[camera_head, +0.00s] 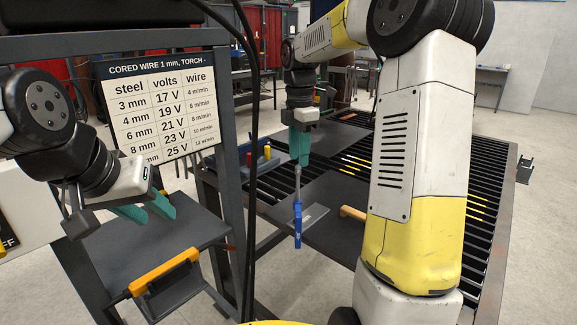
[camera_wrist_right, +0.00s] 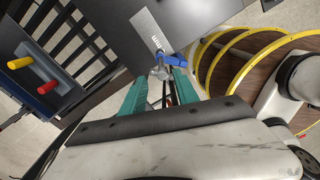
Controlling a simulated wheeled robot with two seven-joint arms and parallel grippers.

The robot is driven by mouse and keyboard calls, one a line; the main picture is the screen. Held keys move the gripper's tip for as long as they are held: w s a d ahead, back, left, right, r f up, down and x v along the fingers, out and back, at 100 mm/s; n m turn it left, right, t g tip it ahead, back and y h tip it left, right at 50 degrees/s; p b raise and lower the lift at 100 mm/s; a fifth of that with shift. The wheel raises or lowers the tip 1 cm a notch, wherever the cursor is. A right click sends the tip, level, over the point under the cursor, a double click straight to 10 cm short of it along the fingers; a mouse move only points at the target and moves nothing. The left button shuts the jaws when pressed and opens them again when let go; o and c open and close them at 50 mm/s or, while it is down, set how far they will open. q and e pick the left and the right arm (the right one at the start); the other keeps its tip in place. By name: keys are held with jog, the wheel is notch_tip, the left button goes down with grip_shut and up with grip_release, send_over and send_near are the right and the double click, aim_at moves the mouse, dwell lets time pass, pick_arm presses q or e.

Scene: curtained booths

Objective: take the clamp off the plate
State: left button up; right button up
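The clamp (camera_head: 298,218) has a blue handle and a thin metal shaft. The clamp's blue part (camera_wrist_right: 174,61) and the plate (camera_wrist_right: 149,33) also show in the right wrist view. My right gripper (camera_head: 299,160) points down over the top of the shaft. In the wrist view its teal fingers (camera_wrist_right: 160,79) stand apart, with the clamp's metal part between their tips; contact is unclear. My left gripper (camera_head: 152,210) is open and empty, over a dark shelf at left.
A blue tray (camera_head: 238,172) with red and yellow handled tools stands left of the clamp. A yellow-brown block (camera_head: 352,213) lies right of it. A slatted table (camera_head: 474,210) extends behind my right arm. A wire chart (camera_head: 160,108) and black hanging cables are at left.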

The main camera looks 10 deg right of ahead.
aim_at(298, 170)
jog(key=m, duration=0.5)
jog(key=shift+m, duration=0.3)
jog(key=m, duration=0.6)
jog(key=shift+m, duration=0.3)
jog(key=m, duration=1.1)
jog(key=shift+m, duration=0.4)
jog(key=shift+s+a, duration=0.1)
jog(key=shift+s, duration=0.1)
jog(key=shift+f, duration=0.2)
jog(key=shift+f, duration=1.3)
